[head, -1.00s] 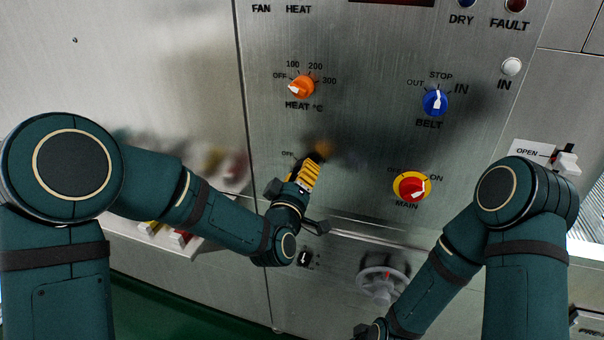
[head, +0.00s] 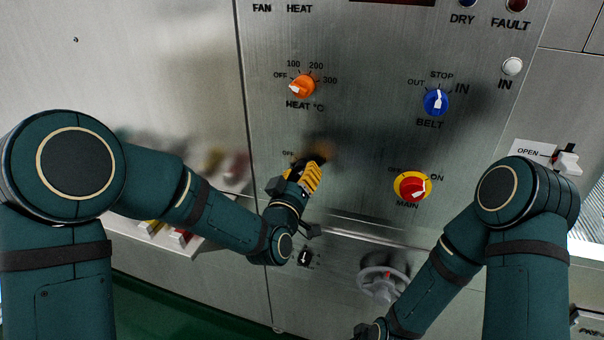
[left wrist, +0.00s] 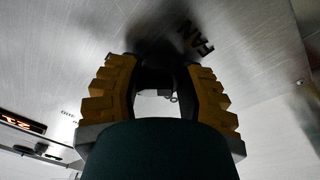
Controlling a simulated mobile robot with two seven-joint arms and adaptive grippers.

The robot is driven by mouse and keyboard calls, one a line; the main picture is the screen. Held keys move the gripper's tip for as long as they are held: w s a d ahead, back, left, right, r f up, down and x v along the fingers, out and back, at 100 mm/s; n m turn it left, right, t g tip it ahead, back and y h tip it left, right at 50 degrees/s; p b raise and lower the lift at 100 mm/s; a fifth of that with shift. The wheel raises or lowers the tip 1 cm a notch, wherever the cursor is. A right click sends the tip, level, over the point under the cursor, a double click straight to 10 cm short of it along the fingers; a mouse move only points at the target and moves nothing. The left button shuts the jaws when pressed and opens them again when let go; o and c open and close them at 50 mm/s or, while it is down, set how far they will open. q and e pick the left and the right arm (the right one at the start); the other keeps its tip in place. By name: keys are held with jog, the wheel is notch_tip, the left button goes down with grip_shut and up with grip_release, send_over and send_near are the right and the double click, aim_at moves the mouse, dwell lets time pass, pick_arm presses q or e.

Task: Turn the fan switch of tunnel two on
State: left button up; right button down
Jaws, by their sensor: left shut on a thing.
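My left gripper (head: 312,170) is at the panel under the orange HEAT °C knob, its yellow-padded fingers shut on the dark fan switch. In the left wrist view its two fingers (left wrist: 165,88) stand on either side of the dark fan switch (left wrist: 166,58), beside the upside-down FAN lettering. The gripper covers most of the switch in the head view; only an OFF mark (head: 288,154) shows at its upper left. The switch's exact setting is hidden.
On the same steel panel are the orange heat knob (head: 302,87), the blue belt knob (head: 435,102) and the red-and-yellow main switch (head: 412,187). A grey handwheel (head: 382,284) is below. A shelf (head: 150,232) with coloured items is at left.

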pick_arm(q)
jog(key=shift+f, duration=0.1)
jog(key=o, duration=1.2)
jog(key=shift+w+a, duration=0.1)
jog(key=v, duration=1.2)
